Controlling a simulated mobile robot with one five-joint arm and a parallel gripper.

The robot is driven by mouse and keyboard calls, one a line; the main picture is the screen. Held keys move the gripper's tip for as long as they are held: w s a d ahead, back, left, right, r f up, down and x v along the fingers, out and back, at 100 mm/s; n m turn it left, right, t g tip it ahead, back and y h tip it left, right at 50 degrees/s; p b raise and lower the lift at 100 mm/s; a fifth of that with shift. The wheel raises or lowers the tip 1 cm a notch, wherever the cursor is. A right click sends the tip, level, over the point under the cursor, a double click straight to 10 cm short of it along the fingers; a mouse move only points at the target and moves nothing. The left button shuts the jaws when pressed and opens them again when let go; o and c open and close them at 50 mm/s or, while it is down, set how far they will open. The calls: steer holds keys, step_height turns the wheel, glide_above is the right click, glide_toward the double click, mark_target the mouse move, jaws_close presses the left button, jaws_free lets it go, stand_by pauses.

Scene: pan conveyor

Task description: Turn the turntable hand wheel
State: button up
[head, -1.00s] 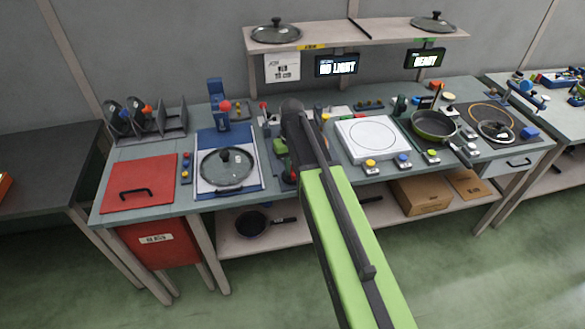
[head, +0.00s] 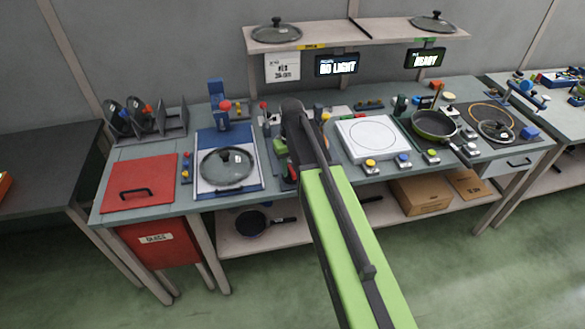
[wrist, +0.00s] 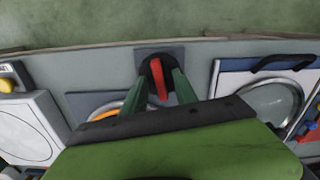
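In the wrist view, a round black knob-like part with a red bar (wrist: 157,78) sits on a grey square plate near the bench's front edge. It looks like the hand wheel, though I cannot be certain. My gripper (wrist: 161,74) has its two green fingers apart, one on each side of the red bar. Gaps show between the bar and the fingers, and contact cannot be made out. In the head view, my arm hides most of this spot. Part of an orange ring (wrist: 103,113) shows behind the left finger.
In the head view, a glass lid (head: 227,168) lies on a blue-edged panel left of my arm. A white plate with a circle (head: 372,138) is to the right, with a pan (head: 434,125) beyond. A shelf (head: 350,35) spans the back. The front floor is clear.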

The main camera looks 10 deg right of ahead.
mark_target(292, 170)
step_height(292, 170, up, 18)
steer(key=p, duration=1.7)
steer(key=shift+f, duration=0.25)
steer(key=shift+f, duration=0.1)
